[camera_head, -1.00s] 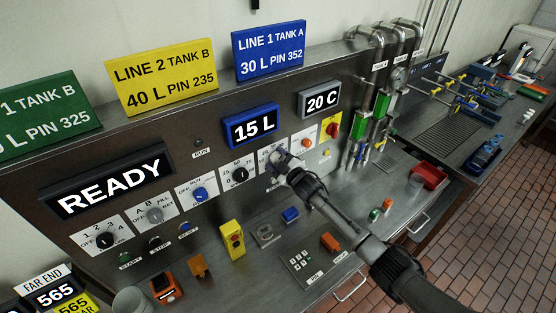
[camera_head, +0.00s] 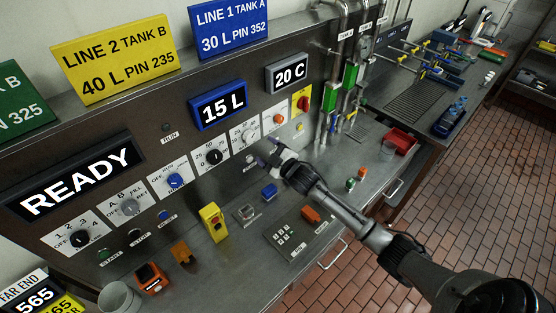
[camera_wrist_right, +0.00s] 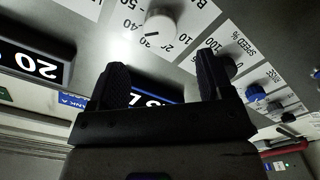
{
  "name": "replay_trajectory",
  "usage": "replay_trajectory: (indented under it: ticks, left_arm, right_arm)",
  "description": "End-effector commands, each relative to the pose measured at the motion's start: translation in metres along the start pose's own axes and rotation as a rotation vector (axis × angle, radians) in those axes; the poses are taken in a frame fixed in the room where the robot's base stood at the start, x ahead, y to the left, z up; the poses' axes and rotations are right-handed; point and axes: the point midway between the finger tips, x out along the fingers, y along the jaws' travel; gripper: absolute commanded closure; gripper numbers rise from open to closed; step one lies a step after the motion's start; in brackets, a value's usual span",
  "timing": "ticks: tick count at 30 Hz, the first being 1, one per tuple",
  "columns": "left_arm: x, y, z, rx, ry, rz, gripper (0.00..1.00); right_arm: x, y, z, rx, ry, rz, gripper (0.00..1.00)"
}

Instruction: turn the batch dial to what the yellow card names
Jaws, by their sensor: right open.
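The yellow card (camera_head: 125,58) stands on top of the panel and reads LINE 2 TANK B, 40 L, PIN 235. The batch dial is a pale round knob (camera_head: 247,135) on a white plate, right of the black-knobbed dial. It also shows in the right wrist view (camera_wrist_right: 160,27). The blue-framed display (camera_head: 218,106) above it reads 15 L. My right gripper (camera_head: 266,152) is open and empty, just in front of the panel below and right of the batch dial. In the wrist view its fingers (camera_wrist_right: 162,70) stand apart, clear of the knob. My left gripper is not in view.
Other dials (camera_head: 213,156) line the panel on the left; a red-and-yellow switch (camera_head: 303,102) is on the right. A yellow button box (camera_head: 213,222), a keypad (camera_head: 287,238) and small blocks sit on the bench. Pipes (camera_head: 345,60) rise at the right.

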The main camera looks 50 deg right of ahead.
Motion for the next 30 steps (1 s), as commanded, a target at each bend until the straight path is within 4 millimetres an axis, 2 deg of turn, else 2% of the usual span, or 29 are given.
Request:
replay_trajectory:
  ticks: [6, 12, 30]
  left_arm:
    - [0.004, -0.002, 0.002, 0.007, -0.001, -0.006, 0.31]
    - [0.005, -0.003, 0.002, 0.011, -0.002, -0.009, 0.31]
    - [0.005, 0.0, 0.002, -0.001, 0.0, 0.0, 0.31]
  right_arm:
    - [-0.033, -0.002, 0.001, -0.001, -0.001, -0.002, 0.27]
    - [-0.047, -0.001, 0.0, 0.0, 0.001, 0.0, 0.27]
    - [-0.051, 0.0, 0.0, 0.0, 0.001, 0.0, 0.27]
